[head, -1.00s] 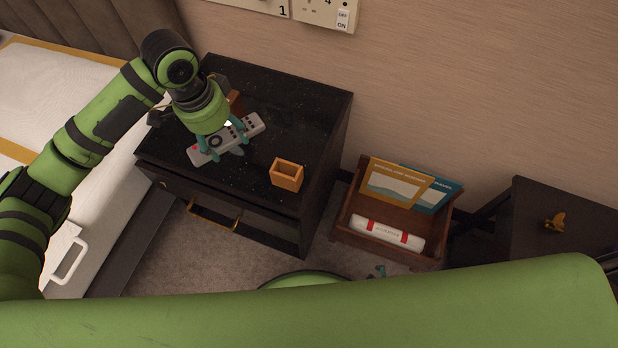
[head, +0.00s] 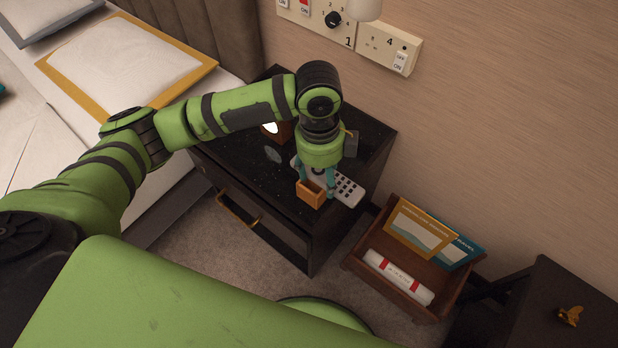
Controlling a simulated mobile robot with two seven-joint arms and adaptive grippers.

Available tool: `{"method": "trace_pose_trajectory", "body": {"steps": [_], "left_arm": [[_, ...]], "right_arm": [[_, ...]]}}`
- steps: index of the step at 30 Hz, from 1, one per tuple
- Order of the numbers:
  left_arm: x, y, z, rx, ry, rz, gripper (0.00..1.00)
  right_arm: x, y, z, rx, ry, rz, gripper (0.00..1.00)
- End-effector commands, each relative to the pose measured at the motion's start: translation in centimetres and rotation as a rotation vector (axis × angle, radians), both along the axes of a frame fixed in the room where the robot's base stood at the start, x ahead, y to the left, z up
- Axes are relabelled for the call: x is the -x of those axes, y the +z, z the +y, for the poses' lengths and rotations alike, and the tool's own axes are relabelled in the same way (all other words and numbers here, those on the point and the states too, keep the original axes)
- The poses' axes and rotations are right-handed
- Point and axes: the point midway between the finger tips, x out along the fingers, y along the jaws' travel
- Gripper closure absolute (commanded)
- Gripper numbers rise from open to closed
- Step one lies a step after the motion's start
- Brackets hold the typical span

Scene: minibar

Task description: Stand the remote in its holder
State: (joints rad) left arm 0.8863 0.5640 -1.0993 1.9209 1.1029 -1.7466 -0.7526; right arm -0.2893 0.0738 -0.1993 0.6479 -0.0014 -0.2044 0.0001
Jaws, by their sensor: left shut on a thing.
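The light grey remote (head: 347,188) with dark buttons is in the head view, long side roughly level, over the right front part of the black nightstand. My left gripper (head: 317,184) is shut on the remote from above; its teal fingers and the wrist hide part of it. The holder (head: 311,193), a small open orange-brown box, stands on the nightstand near its front edge, just in front of the remote. The remote is outside the holder's opening. I cannot tell whether they touch. My right gripper is not in view.
The black nightstand (head: 240,165) has free top to the left. A lit brown object (head: 276,132) stands at the back, partly behind my left arm. A wooden rack (head: 352,268) with brochures and a rolled white item is right. Wall sockets (head: 388,48) are above.

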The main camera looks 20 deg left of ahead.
Motion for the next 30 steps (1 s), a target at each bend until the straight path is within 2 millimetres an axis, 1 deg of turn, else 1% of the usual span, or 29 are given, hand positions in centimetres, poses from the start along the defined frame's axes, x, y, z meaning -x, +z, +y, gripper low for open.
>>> {"method": "trace_pose_trajectory", "body": {"steps": [1, 3, 6, 9, 13, 18, 20, 30], "left_arm": [[-0.5, -0.8, 1.1, -0.002, 0.007, 0.002, 0.71], [-1.0, -1.5, 2.2, -0.002, 0.005, 0.002, 0.71], [-1.7, -2.3, 3.3, 0.001, 0.003, 0.002, 0.71], [-1.9, -2.6, 3.8, 0.001, 0.000, 0.000, 0.71], [-2.0, -3.5, 3.9, 0.002, 0.001, 0.002, 0.71], [-1.9, -6.1, 3.9, 0.000, 0.000, 0.003, 0.71], [-1.9, -6.6, 3.9, 0.002, 0.000, 0.001, 0.71], [-1.9, -6.9, 3.9, 0.001, 0.000, 0.000, 0.71]], "right_arm": [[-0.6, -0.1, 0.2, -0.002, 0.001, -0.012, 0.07], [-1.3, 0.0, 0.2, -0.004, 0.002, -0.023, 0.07], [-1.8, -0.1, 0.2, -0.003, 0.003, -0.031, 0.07], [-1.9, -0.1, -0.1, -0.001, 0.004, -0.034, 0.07], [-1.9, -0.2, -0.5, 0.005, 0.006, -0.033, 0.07], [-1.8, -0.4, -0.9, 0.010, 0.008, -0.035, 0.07], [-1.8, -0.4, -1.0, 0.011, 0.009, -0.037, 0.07], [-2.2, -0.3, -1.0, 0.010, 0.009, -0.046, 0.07]]}}
